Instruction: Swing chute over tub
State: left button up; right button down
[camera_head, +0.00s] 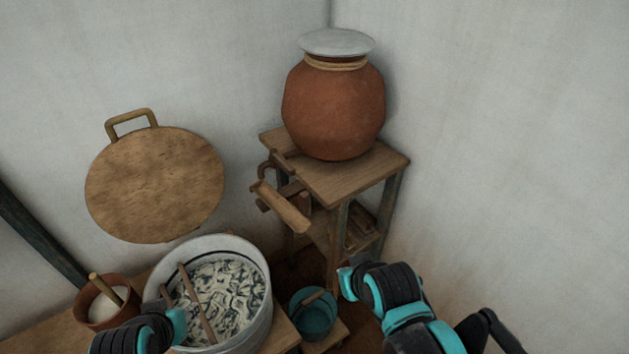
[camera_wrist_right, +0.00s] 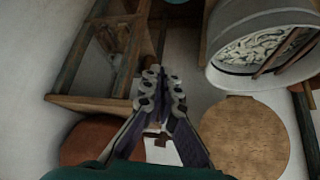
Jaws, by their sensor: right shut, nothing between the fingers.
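The wooden chute (camera_head: 281,207) juts from the left side of a stand, its outer end angled down toward the front right. It is beside the tub, not over it. The grey metal tub (camera_head: 266,305) stands at the lower left and holds pale, dark-streaked yarn with sticks; it also shows in the right wrist view (camera_wrist_right: 213,75). My right gripper (camera_head: 347,278) is right of and below the chute, apart from it; its fingers are shut and empty in the right wrist view (camera_wrist_right: 160,88). My left gripper (camera_head: 172,322) is by the tub's front left rim; its fingers are unclear.
A lidded clay pot (camera_head: 333,108) stands on the wooden stand (camera_head: 345,183) in the corner. A small teal bucket (camera_head: 313,319) is below. A clay bowl (camera_head: 102,313) is left of the tub. A round board (camera_head: 155,185) leans against the wall.

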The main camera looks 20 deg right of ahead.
pick_arm(q)
jog(key=shift+s, duration=0.1)
jog(key=shift+o, duration=0.7)
pick_arm(e)
jog(key=w+d+r+m+g+y+p, duration=0.1)
jog(key=w+r+m+g+p, duration=0.2)
jog(key=w+r+m+p, duration=0.5)
jog(key=w+r+m+g+y+p, duration=0.15)
jog(key=w+r+p, duration=0.3)
jog(key=w, duration=0.75)
pick_arm(q)
notch_tip(320, 180, up, 16)
jog(key=p, duration=0.3)
jog(key=shift+p, duration=0.35)
pick_arm(e)
jog(key=m+g, duration=0.3)
jog(key=m, duration=0.2)
send_over(315, 189)
jog(key=s+d, duration=0.2)
jog(key=shift+w+x, duration=0.2)
jog(key=shift+x, duration=1.05)
pick_arm(q)
jog(key=shift+r, duration=0.1)
pick_arm(e)
jog(key=shift+d+f, duration=0.1)
